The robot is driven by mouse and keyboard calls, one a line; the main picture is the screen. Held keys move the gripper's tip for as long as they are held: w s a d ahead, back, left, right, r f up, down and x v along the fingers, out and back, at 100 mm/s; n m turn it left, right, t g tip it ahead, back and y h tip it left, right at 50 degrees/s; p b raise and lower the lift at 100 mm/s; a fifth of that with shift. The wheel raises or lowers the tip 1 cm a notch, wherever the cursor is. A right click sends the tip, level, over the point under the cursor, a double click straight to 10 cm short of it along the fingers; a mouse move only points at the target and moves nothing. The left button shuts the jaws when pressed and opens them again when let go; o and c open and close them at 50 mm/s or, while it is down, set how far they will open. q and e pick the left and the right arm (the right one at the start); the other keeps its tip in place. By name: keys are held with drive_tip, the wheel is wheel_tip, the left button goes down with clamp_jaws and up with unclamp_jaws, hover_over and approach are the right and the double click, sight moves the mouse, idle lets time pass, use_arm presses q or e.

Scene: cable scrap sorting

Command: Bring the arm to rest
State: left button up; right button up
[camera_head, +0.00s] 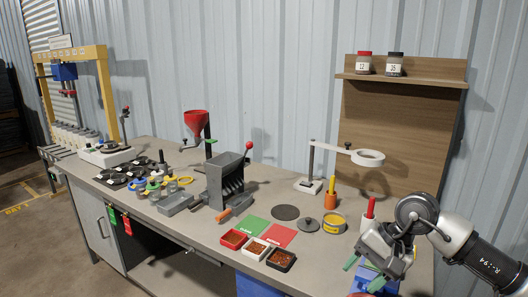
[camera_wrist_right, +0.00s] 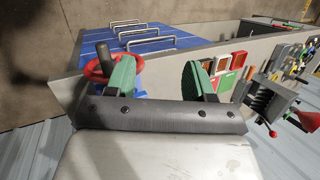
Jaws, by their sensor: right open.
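My right arm (camera_head: 470,247) comes in from the right in the head view. My right gripper (camera_head: 364,273) hangs over the front right part of the workbench. Its jaws are apart, and the green finger pads show in the wrist view with an empty gap between them (camera_wrist_right: 158,80). Something blue lies below and behind the gripper in the head view, partly hidden by it. My left gripper is not in view.
The grey workbench (camera_head: 150,152) bears a grey lever machine (camera_head: 222,182), a ring lamp (camera_head: 368,158), and small trays with scrap, one of them red (camera_head: 234,239). A wooden shelf board (camera_head: 400,130) stands behind. In the wrist view, a red ring (camera_wrist_right: 99,69) appears near the left finger.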

drive_tip(key=s+a+r+m+t+y, duration=0.2)
drive_tip(key=a+r+m+t+y, duration=0.15)
drive_tip(key=a+m+y, duration=0.55)
drive_tip(key=s+a+r+m+t+y, duration=0.3)
drive_tip(key=a+m+t+y, duration=0.3)
drive_tip(key=m, duration=0.4)
drive_tip(key=s+d+f+m+t+h, duration=0.15)
drive_tip(key=d+f+m+h, duration=0.45)
drive_tip(key=m, duration=0.6)
drive_tip(key=s+d+f+m+t+h, duration=0.1)
drive_tip(key=d+f+m+t+h, duration=0.15)
drive_tip(key=f+m+h, duration=0.5)
drive_tip(key=s+d+f+m+t+h, duration=0.1)
drive_tip(key=d+f+m+h, duration=0.35)
drive_tip(key=m, duration=1.15)
drive_tip(key=s+d+f+m+g+h, duration=0.1)
drive_tip(key=s+f+m+g, duration=0.4)
drive_tip(key=s, duration=0.4)
drive_tip(key=s+d+f+m+g+h, duration=0.15)
drive_tip(key=s+f+m+g, duration=0.25)
drive_tip(key=s+f+g, duration=0.45)
wheel_tip(320, 180, down, 22)
drive_tip(key=s, duration=0.2)
drive_tip(key=s+d+f, duration=0.3)
drive_tip(key=s+f, duration=1.3)
drive_tip(key=shift+s+f+n, duration=0.2)
drive_tip(key=shift+n, duration=0.25)
